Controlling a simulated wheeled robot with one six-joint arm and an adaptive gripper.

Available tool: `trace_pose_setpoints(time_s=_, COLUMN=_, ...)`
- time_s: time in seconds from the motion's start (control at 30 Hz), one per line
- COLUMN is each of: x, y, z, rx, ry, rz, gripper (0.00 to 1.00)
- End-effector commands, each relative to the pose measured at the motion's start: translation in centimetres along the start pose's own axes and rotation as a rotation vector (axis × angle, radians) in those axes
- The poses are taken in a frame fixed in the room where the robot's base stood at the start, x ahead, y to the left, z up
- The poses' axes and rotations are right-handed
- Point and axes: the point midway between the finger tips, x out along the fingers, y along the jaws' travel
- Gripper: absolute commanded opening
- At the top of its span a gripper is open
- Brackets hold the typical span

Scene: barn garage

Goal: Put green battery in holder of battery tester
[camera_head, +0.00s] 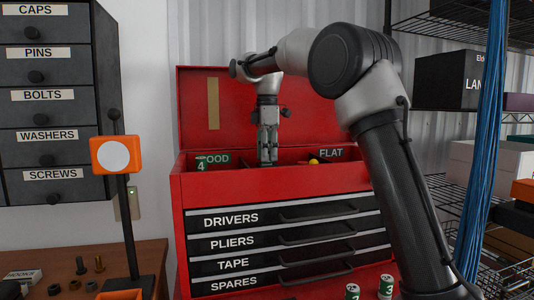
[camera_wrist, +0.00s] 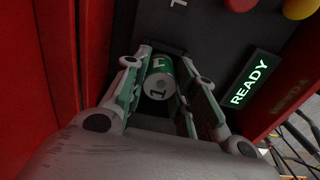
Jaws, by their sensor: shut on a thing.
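My gripper (camera_head: 267,158) points down into the open top of the red tool chest (camera_head: 184,190), between the compartments marked GOOD and FLAT. In the wrist view my gripper (camera_wrist: 165,72) is shut on a green and white battery (camera_wrist: 160,78) with a 1 on its end. The battery tester (camera_wrist: 212,38) is a dark panel with a lit READY display (camera_wrist: 249,81). The battery lies close to the panel, by a dark recess at its far end. I cannot tell whether it touches the holder, which is mostly hidden by the battery and fingers.
A battery marked 4 (camera_head: 202,163) stands in the GOOD compartment. Batteries marked 3 (camera_head: 386,287) stand in front of the chest. A red button (camera_wrist: 240,4) and a yellow button (camera_wrist: 298,8) sit on the tester. Red chest walls (camera_wrist: 50,60) stand close beside my gripper.

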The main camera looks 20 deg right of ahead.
Motion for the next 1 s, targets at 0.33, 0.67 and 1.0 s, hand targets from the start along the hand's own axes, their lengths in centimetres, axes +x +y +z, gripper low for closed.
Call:
trace_pose_setpoints(time_s=0.33, x=0.3, y=0.0, z=0.0, rx=0.0, ry=0.0, rz=0.001, gripper=0.0)
trace_pose_setpoints(time_s=0.67, x=0.4, y=0.0, z=0.0, rx=0.0, ry=0.0, rz=0.001, gripper=0.48)
trace_pose_setpoints(time_s=1.0, x=-1.9, y=0.1, z=0.0, rx=0.0, ry=0.001, rz=0.004, gripper=0.48)
